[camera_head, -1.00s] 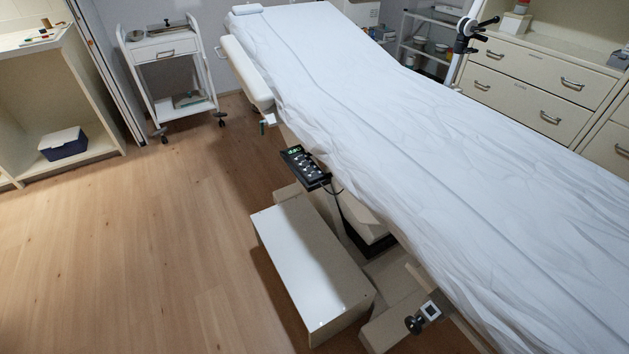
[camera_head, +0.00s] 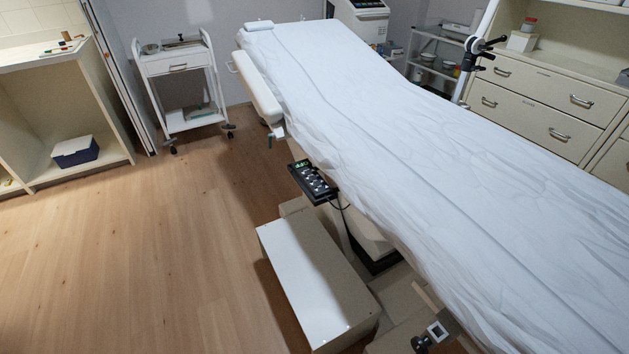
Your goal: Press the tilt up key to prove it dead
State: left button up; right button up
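A black hand control (camera_head: 313,183) with rows of pale keys and a small green lit display hangs at the near left side of the couch (camera_head: 390,130). Its key labels are too small to read, so I cannot tell which key is tilt up. A dark cable runs from it down beside the couch base. The couch is covered with a white sheet, and its far end is raised. Neither of my grippers is in view.
A white step box (camera_head: 312,280) stands on the floor below the control. A white trolley (camera_head: 178,85) stands at the back left, and drawers (camera_head: 540,100) stand behind the couch. A dark clamp knob (camera_head: 421,343) juts out at the bottom. The wooden floor (camera_head: 150,250) at left is clear.

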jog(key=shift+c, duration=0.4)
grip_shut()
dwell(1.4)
